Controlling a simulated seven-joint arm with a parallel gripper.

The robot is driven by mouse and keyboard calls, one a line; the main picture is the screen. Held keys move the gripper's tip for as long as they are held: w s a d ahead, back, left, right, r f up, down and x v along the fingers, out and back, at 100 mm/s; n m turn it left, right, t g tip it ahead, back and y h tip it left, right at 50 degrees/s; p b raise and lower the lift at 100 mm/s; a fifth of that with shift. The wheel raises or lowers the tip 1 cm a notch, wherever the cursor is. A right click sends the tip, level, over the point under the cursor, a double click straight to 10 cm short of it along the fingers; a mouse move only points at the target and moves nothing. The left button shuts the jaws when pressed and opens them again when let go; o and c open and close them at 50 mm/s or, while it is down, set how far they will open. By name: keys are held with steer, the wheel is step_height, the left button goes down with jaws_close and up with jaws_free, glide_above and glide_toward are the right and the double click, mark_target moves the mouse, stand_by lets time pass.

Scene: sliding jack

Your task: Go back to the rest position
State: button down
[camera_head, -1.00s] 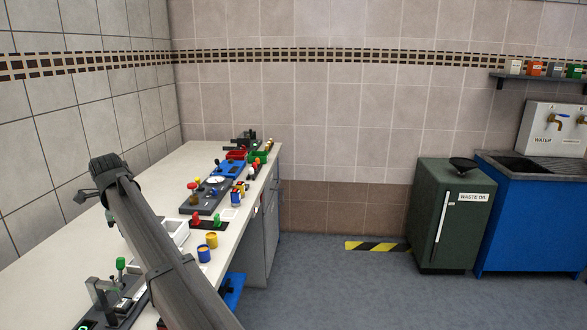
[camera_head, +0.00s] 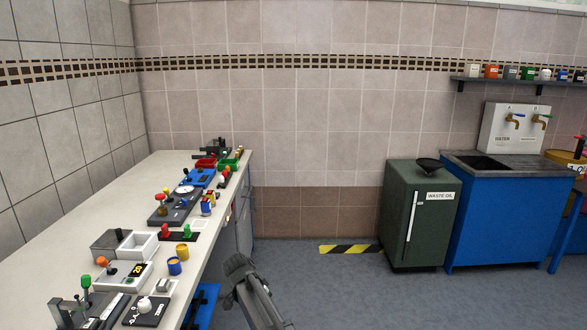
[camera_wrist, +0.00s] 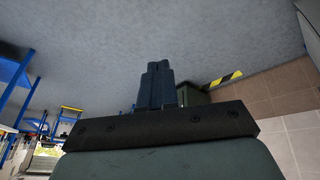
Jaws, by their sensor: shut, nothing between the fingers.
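My gripper (camera_wrist: 158,68) shows in the wrist view with its two dark fingers pressed together and nothing between them. It points out over the grey floor, apart from any object. In the head view my arm (camera_head: 252,292) stands low at the bottom centre, just right of the workbench (camera_head: 55,240). I cannot make out the fingertips there.
The bench holds several devices, a white open box (camera_head: 139,247) and yellow and blue cups (camera_head: 175,266). A green waste oil cabinet (camera_head: 418,225) and a blue sink unit (camera_head: 498,225) stand at the right. The floor (camera_head: 340,290) between is clear.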

steer(key=s+d+f+n+g, duration=0.2)
steer(key=s+d+f+g, duration=0.1)
steer(key=s+d+f, duration=0.85)
steer(key=s+d+f+n+g, duration=0.25)
steer(key=s+d+f, duration=0.55)
steer(key=f, duration=0.6)
steer(key=s+d+f+n+g+y, duration=0.1)
steer(key=s+d+f, duration=0.1)
steer(key=s, duration=0.8)
steer(key=s+d+f+n+g+y, duration=0.1)
steer(key=s+f, duration=0.4)
steer(key=s, duration=0.5)
steer(key=s+d+f+n+g+y, duration=0.1)
steer(key=s+d+f+g+y, duration=0.1)
steer(key=s, duration=0.8)
steer(key=shift+d+f+n, duration=0.35)
steer(key=shift+d+f, duration=0.35)
steer(key=shift+d, duration=0.25)
